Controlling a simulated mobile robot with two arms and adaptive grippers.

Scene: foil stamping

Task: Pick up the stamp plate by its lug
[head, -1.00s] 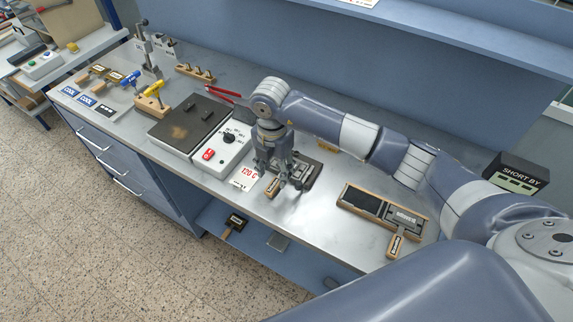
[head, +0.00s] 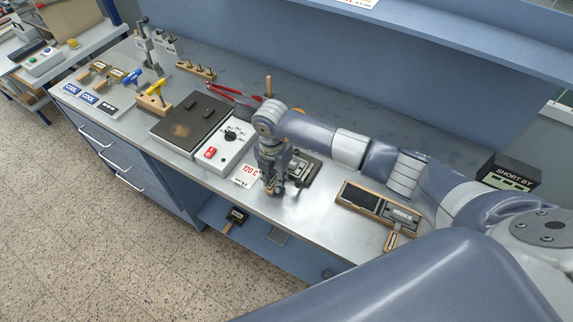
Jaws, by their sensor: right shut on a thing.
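My right gripper (head: 274,187) points down at the near side of a dark block with a grey metal fitting (head: 302,168), at mid-bench. Its fingers are closed on a small part, which I take as the stamp plate's lug. The fingers hide most of it, and I cannot tell whether it is clear of the bench. The 120 C card (head: 246,174) lies just left of the gripper. My left gripper is out of view.
A hot plate (head: 177,131) and its control box (head: 222,144) stand to the left. A wooden tray (head: 377,211) with metal parts lies to the right, with a tagged handle (head: 391,241) before it. Bench between gripper and tray is bare.

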